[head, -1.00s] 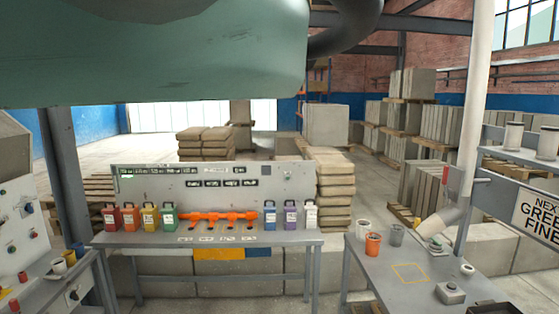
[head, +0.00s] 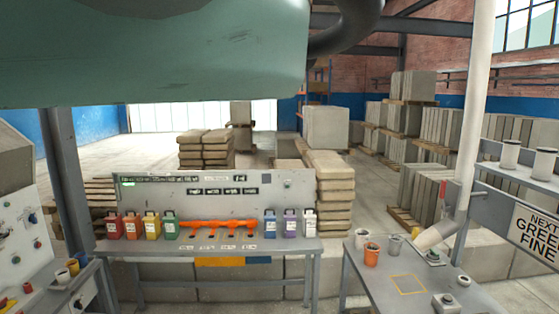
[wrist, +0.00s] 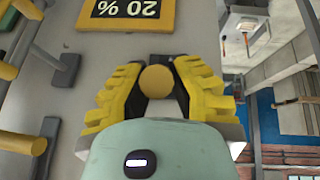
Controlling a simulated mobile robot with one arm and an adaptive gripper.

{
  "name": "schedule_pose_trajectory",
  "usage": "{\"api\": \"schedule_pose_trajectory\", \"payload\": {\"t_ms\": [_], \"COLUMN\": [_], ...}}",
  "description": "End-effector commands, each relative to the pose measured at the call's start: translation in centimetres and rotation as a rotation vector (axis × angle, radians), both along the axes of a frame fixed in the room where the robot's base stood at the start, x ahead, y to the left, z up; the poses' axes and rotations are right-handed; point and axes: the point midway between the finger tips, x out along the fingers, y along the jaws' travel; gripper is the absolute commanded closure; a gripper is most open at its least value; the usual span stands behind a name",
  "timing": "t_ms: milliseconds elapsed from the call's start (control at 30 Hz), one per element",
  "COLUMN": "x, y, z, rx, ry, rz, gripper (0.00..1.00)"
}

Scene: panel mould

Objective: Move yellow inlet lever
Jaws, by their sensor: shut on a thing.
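In the wrist view my gripper (wrist: 157,90) has its two ridged yellow fingers closed around a round yellow knob (wrist: 157,80), which appears to be the end of the yellow inlet lever. The knob sits between the fingertips, in front of a grey panel. The rest of the lever is hidden behind the knob and fingers. A yellow sign reading "20 %" (wrist: 125,14) is upside down on the panel just beyond the fingers. The head view does not show my gripper or this lever clearly.
Yellow bars (wrist: 22,143) and a grey handle-like piece (wrist: 66,70) stand off the panel left of my gripper. In the head view, a bench (head: 200,254) carries coloured containers and orange parts. A grey table (head: 385,300) stands at the right.

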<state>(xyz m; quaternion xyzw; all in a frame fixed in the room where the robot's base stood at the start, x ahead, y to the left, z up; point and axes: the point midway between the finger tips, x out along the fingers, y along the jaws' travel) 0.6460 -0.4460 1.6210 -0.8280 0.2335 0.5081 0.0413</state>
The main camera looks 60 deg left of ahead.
Motion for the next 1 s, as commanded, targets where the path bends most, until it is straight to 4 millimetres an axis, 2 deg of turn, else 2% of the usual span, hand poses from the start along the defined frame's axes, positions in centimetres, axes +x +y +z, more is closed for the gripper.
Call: {"api": "schedule_pose_trajectory", "payload": {"t_ms": [767,800,1000], "x": [-0.02,-0.02,-0.03], "y": [-0.19,-0.2,-0.16], "z": [0.07,0.08,0.11], "rx": [0.007,0.007,0.008], "ry": [0.014,0.014,0.014], "rz": [-0.004,-0.004,-0.003], "gripper": [1.0,0.75,0.55]}}
